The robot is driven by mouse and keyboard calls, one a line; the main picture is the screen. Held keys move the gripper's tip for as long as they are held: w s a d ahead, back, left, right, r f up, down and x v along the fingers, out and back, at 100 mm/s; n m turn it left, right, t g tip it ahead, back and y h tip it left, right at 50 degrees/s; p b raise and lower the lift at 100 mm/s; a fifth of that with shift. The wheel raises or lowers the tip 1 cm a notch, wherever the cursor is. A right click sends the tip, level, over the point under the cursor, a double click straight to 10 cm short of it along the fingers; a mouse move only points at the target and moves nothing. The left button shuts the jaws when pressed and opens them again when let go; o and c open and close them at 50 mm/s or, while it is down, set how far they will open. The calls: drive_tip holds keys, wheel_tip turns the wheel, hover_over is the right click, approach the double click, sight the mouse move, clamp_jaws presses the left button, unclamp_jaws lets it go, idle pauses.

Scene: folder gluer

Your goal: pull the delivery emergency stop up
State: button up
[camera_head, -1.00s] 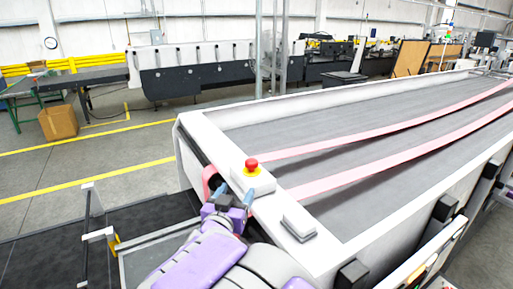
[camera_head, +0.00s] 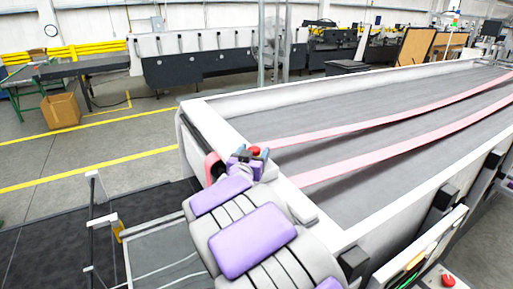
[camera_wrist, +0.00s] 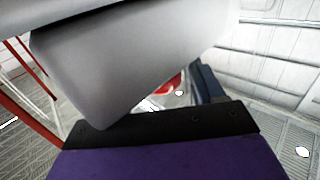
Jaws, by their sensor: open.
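The delivery emergency stop, a red mushroom button (camera_head: 254,151), is on the white end frame of the conveyor, partly covered by my gripper and arm. In the wrist view a red piece of it (camera_wrist: 168,86) shows past a large grey shape. My gripper (camera_head: 252,154) is open at the button; one fingertip shows at its left and one at its right in the head view. A dark blue finger (camera_wrist: 207,82) stands right of the red in the wrist view. I cannot tell whether the fingers touch the button.
The grey conveyor bed (camera_head: 350,165) with pink belts (camera_head: 375,125) stretches back right. Another red button (camera_head: 448,281) is on a panel at the lower right. A cardboard box (camera_head: 61,110) stands on the floor at the left.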

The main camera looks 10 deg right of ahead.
sight(256, 147)
drive_tip(key=shift+a+x, duration=0.25)
drive_tip(key=shift+x, duration=1.2)
drive_tip(key=shift+w+d, duration=0.1)
drive_tip(key=shift+d, duration=0.05)
drive_tip(key=shift+c, duration=0.6)
clamp_jaws()
